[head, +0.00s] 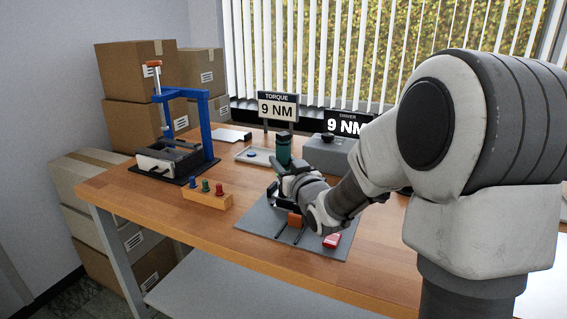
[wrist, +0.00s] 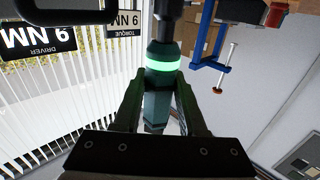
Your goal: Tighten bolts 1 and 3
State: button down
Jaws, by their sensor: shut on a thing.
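My gripper (head: 287,168) is shut on a dark teal driver (head: 283,147), which stands roughly upright in its fingers over the grey mat (head: 262,221). In the wrist view my gripper (wrist: 160,82) has one finger on each side of the driver (wrist: 157,108), and a green ring glows on it. The torque sign (head: 277,107) reads 9 NM, and the driver display (head: 345,124) behind the bench also reads 9 NM. Bolts 1 and 3 cannot be made out; my arm and gripper hide the work under the driver.
An orange block (head: 295,219) and a red item (head: 332,240) are on the mat. A wooden rack with coloured pegs (head: 207,200) stands to the left. A blue-framed press (head: 209,125) is at the back left. The wooden table (head: 150,205) is clear at the front left.

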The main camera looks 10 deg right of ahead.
aim_at(287, 150)
jog(key=shift+f, duration=0.2)
jog(key=shift+r+p, duration=0.85)
jog(key=shift+r, duration=1.1)
jog(key=shift+d, duration=0.1)
